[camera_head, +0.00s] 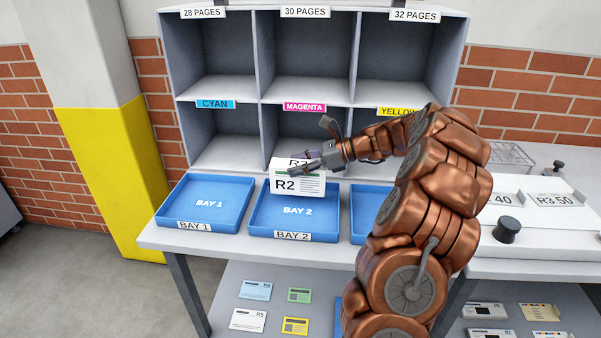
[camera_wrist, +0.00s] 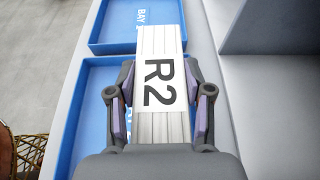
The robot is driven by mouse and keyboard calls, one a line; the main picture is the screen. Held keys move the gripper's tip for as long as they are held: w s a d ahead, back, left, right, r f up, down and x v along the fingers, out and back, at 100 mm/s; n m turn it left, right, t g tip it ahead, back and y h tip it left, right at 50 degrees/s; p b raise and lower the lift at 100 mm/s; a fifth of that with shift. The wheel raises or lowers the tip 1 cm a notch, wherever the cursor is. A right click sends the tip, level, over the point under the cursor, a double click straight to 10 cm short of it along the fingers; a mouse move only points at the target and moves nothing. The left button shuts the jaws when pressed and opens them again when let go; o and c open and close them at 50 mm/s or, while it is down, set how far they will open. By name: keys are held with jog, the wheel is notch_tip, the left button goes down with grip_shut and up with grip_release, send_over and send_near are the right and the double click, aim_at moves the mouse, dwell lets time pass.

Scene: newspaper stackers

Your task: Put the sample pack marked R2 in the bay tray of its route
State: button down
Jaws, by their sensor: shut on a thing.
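The white sample pack marked R2 (camera_head: 298,184) is held upright between the fingers of my gripper (camera_head: 308,163). In the wrist view the pack (camera_wrist: 160,82) sits between both fingers, its R2 label facing the camera. The pack is over the back part of the blue BAY 2 tray (camera_head: 250,234), which looks empty where it shows. I cannot tell how high the pack is above the tray floor. The blue BAY 1 tray (camera_head: 168,219), to the left, is empty. A third blue tray (camera_head: 358,232) is mostly hidden by my arm.
Behind the trays stands a grey pigeonhole rack (camera_head: 258,58) labelled with page counts and colours. At right, a white unit (camera_head: 540,222) bears cards, one reading R3 50, and a black knob (camera_head: 507,230). Several coloured cards lie on the lower shelf (camera_head: 270,275).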

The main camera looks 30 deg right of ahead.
jog(key=shift+s+d+f, duration=0.1)
jog(key=shift+d+f, duration=0.05)
jog(key=shift+f, duration=1.25)
jog(key=shift+f, duration=0.15)
jog(key=shift+c, duration=2.3)
grip_release()
jog(key=v, duration=1.2)
jog(key=shift+b, duration=0.45)
